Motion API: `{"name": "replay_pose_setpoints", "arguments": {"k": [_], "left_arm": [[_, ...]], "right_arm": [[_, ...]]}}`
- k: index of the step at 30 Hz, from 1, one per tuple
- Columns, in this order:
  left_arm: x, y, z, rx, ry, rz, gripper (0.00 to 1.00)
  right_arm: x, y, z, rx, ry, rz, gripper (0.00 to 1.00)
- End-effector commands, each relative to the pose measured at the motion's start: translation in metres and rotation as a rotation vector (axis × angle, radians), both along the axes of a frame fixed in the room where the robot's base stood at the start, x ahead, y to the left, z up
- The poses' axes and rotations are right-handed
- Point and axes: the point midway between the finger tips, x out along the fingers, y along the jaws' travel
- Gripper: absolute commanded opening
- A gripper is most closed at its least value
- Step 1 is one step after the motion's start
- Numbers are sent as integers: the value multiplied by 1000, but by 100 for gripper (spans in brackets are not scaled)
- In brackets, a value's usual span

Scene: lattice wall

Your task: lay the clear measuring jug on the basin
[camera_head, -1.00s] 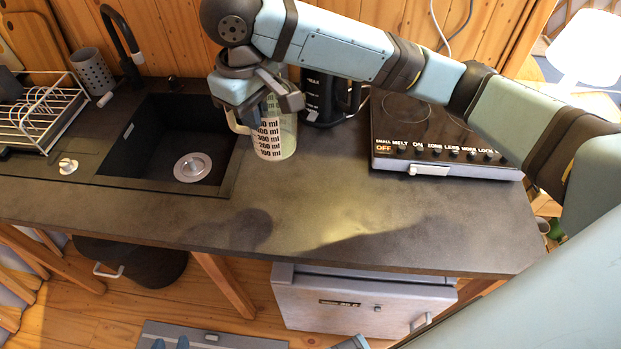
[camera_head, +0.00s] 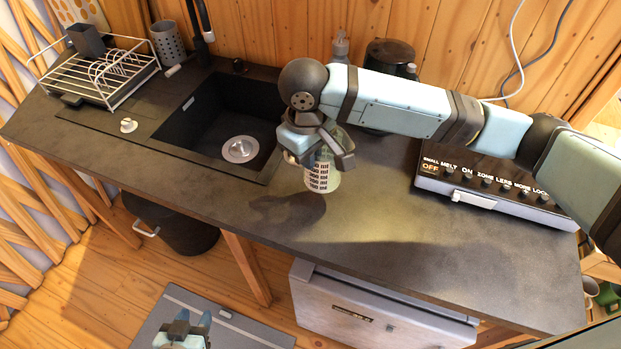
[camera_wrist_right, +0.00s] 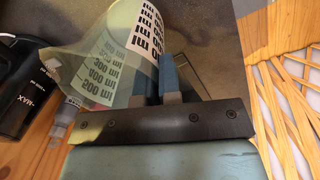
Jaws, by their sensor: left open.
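The clear measuring jug (camera_head: 322,178), with black ml marks, is upright at the right of the black basin (camera_head: 200,133). My right gripper (camera_head: 327,150) is shut on the jug near its top and partly hides it. A shadow on the counter lies apart from the jug, so it seems held above the counter. In the right wrist view, the fingers (camera_wrist_right: 172,80) are at the wall of the jug (camera_wrist_right: 115,50). The basin is empty apart from its round drain. My left gripper (camera_head: 190,325) is open and empty, low at the bottom of the head view.
A wire dish rack (camera_head: 98,70) and a grey cup (camera_head: 167,42) stand left of the basin, by the black tap (camera_head: 203,20). A hob (camera_head: 490,185), a dark kettle (camera_head: 390,55) and a bottle (camera_head: 340,46) are to the right. The front counter is clear.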

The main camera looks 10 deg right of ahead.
Motion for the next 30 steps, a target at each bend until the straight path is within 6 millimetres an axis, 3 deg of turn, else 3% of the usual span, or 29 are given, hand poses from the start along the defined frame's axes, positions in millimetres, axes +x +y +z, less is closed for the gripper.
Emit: {"name": "replay_pose_setpoints", "arguments": {"k": [3,11,18,29,30], "left_arm": [[0,0,1,0,0,0,43],[0,0,1,0,0,0,43],[0,-1,2,-1,0,-1,43],[-1,-1,3,-2,1,-1,43],[-1,-1,3,-1,2,-1,43]], "right_arm": [[0,0,-23,-1,2,-1,0],[0,0,-43,-1,-1,0,0],[0,0,-76,-1,0,-1,0],[0,0,-80,1,-1,-1,0],[0,0,-82,1,-1,-1,7]]}}
